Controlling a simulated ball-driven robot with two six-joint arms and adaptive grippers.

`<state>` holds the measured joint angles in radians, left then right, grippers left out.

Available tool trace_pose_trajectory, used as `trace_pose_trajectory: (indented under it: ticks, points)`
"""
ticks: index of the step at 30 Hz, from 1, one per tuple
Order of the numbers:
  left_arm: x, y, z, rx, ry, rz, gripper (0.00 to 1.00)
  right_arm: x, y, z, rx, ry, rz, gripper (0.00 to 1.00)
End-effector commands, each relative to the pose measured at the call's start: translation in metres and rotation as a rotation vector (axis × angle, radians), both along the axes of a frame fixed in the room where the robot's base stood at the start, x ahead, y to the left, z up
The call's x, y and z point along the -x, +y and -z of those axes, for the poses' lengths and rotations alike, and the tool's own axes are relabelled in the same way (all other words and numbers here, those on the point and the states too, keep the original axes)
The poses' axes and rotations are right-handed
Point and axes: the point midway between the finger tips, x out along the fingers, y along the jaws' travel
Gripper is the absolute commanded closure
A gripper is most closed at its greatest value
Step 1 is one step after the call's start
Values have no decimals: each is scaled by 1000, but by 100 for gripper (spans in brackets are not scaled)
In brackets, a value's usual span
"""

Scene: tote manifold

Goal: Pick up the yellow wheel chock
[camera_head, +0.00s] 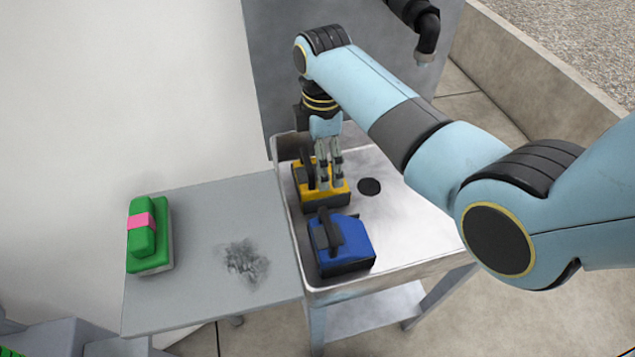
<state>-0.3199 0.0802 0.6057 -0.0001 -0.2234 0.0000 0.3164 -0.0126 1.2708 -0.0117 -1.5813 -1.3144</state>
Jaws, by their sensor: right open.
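The yellow wheel chock (338,197), yellow with black parts, sits in the back left corner of a metal basin (415,211). My right gripper (330,186) points down over it with its fingers open. The fingers overlap the chock in the picture and hide part of its middle. I cannot tell whether they touch it. My left gripper is not in view.
A blue block with a black handle (352,238) sits in the basin just in front of the yellow chock. A dark round hole (369,186) is to the right. A green object with a pink band (150,253) lies on the grey side shelf (200,215), which has a dark smudge.

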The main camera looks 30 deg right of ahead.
Motion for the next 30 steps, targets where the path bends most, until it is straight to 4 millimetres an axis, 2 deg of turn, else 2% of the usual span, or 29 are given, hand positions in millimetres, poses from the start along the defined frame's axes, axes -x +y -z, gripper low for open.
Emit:
trace_pose_trajectory:
  ticks: [10, 14, 19, 23, 30]
  points:
    - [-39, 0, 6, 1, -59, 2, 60, -4, 4, 48, 0, 2, 1, 0]
    - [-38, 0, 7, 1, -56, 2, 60, -4, 4, 53, 0, 0, 1, 0]
    - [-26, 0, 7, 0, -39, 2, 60, -4, 4, 52, 0, 0, 1, 0]
    - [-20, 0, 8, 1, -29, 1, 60, -4, 4, 52, 0, 0, 1, 17]
    - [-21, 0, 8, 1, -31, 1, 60, -4, 4, 52, 1, 1, 1, 48]
